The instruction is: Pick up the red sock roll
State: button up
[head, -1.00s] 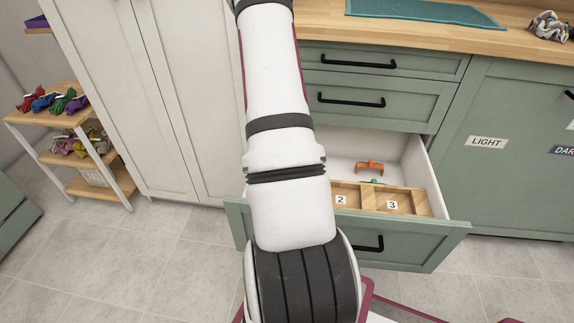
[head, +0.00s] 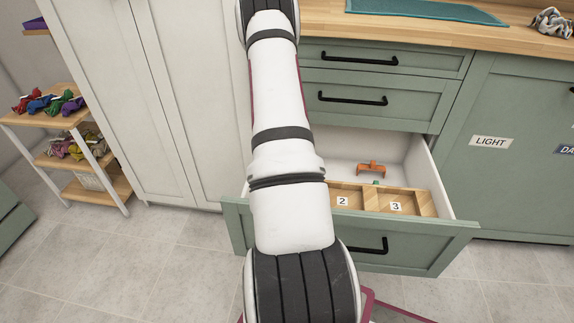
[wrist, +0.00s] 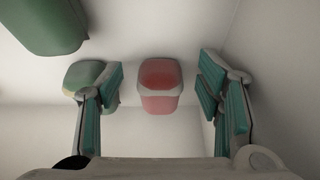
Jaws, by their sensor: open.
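The red sock roll (wrist: 158,86) shows in the wrist view, near the middle, as a rounded red and pink bundle against a pale surface. My gripper (wrist: 164,90) is open, with teal-padded fingers at the left and right of the picture. The red roll appears between the fingers, with a visible gap on both sides; its depth relative to the fingertips is hard to tell. In the head view the gripper is hidden, and I cannot identify the red roll there.
In the wrist view, one green roll (wrist: 84,80) is partly behind the left finger and another (wrist: 42,22) is at the upper left. In the head view, an open drawer (head: 350,243) holds wooden dividers (head: 369,199) and an orange item (head: 371,168). A shelf (head: 75,117) stands left.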

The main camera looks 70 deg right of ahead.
jog(key=c, duration=1.1)
jog(key=shift+r, duration=0.15)
jog(key=shift+s+r+p, duration=0.2)
jog(key=shift+r+p, duration=0.2)
jog(key=shift+p, duration=0.05)
notch_tip(320, 180, up, 6)
jog(key=p, duration=0.3)
jog(key=s+p, duration=0.1)
jog(key=s, duration=0.5)
jog(key=s+d, duration=0.1)
jog(key=s, duration=0.6)
jog(key=s+p, duration=0.1)
jog(key=s, duration=0.5)
jog(key=shift+s+d+p, duration=0.3)
jog(key=shift+d+p, duration=0.05)
jog(key=shift+r, duration=0.15)
